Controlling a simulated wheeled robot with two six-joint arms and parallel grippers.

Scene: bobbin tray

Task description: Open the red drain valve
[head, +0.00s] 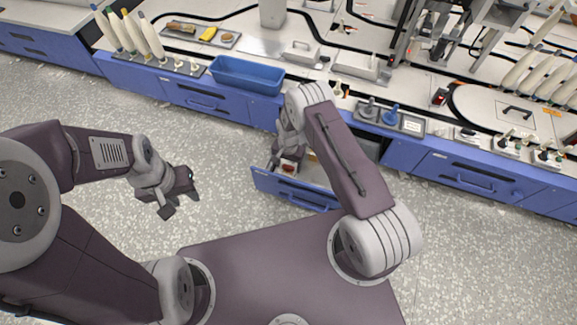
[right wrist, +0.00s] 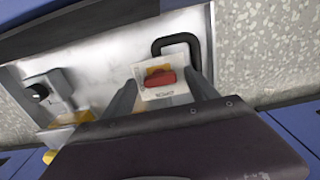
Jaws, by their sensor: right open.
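The red drain valve (right wrist: 160,79) shows in the right wrist view as a red bar handle on a pale plate with a yellow patch behind it. It lies crosswise in that picture. My right gripper (right wrist: 164,88) is open, one finger on each side of the handle; I cannot tell whether either touches it. In the head view a small red part (head: 288,168) shows inside the pulled-out blue drawer (head: 312,203), beneath my right gripper (head: 281,158). My left gripper (head: 181,204) hangs empty over the floor, its fingers apart.
A black U-shaped handle (right wrist: 178,43) and a grey fitting with a black knob (right wrist: 46,92) flank the valve. Floor around my left gripper is clear.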

